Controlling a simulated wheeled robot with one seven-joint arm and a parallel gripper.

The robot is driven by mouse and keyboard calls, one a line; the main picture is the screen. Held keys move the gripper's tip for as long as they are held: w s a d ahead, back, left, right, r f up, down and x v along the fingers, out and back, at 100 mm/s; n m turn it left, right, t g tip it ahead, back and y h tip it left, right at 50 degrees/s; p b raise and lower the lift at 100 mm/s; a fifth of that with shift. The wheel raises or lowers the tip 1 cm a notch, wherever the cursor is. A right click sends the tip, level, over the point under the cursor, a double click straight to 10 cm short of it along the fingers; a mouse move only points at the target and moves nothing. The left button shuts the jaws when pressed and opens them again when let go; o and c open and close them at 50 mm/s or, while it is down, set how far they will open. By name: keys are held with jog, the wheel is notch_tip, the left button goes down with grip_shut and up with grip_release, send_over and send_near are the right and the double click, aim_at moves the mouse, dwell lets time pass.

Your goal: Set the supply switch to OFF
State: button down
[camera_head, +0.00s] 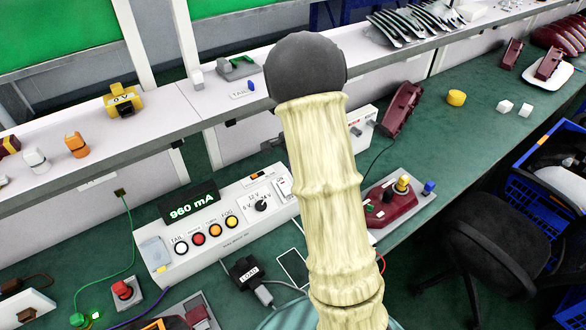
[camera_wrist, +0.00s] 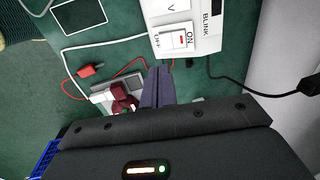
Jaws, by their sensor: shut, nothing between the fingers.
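The supply switch (camera_wrist: 179,41) is a white rocker with a small red mark, set between the labels OFF and ON, in the wrist view. In the head view the switch (camera_head: 284,188) is at the right end of the white supply box (camera_head: 213,237), beside my arm. The box's display (camera_head: 190,204) reads 960 mA. My gripper (camera_wrist: 159,72) is shut and empty, its fingertips just below the switch in the wrist picture. I cannot tell whether they touch the box. In the head view my arm hides the gripper. Which side of the rocker is pressed is unclear.
A voltage knob (camera_head: 261,205) and several coloured buttons sit on the same box. A dark red lamp unit (camera_head: 390,203) stands right of my arm. A black LOAD block (camera_head: 245,272) and a phone-like panel (camera_head: 293,268) lie in front. Cables cross the green bench.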

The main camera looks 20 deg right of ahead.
aim_at(289, 194)
jog(key=f, duration=0.4)
jog(key=w+f+p, duration=0.1)
jog(key=f, duration=0.2)
jog(key=w+f, duration=0.1)
jog(key=f, duration=0.3)
jog(key=shift+a+f+p, duration=0.15)
jog(key=shift+f+p, duration=0.2)
jog(key=shift+a+f, duration=0.1)
